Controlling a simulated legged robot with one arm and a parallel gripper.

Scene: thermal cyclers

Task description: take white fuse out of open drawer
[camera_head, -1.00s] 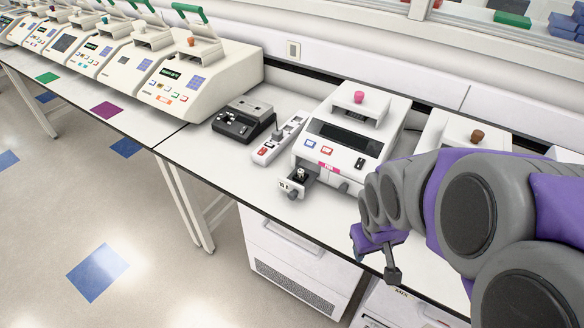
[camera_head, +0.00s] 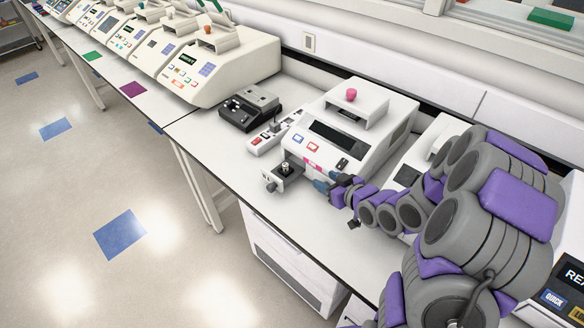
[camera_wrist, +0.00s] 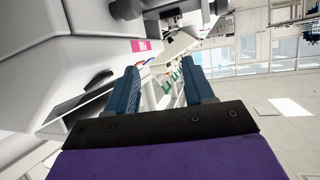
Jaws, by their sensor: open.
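The open drawer (camera_head: 276,182) sticks out of the front of a white thermal cycler (camera_head: 345,135). The small white fuse (camera_head: 285,167) appears to stand upright in it, on a dark holder. My gripper (camera_head: 322,181) is just right of the drawer, close to the cycler's front, with blue fingers apart and nothing between them. In the wrist view the open fingers (camera_wrist: 160,68) point along the cycler's front, past its pink label (camera_wrist: 141,46). Part of the drawer seems to show at the top there, but the fuse is not clear.
A dark device (camera_head: 250,107) and a white strip with buttons (camera_head: 270,135) lie left of the cycler. More cyclers line the bench at the back left. Bare bench top (camera_head: 225,155) lies left of the drawer, and the bench's front edge is close to it.

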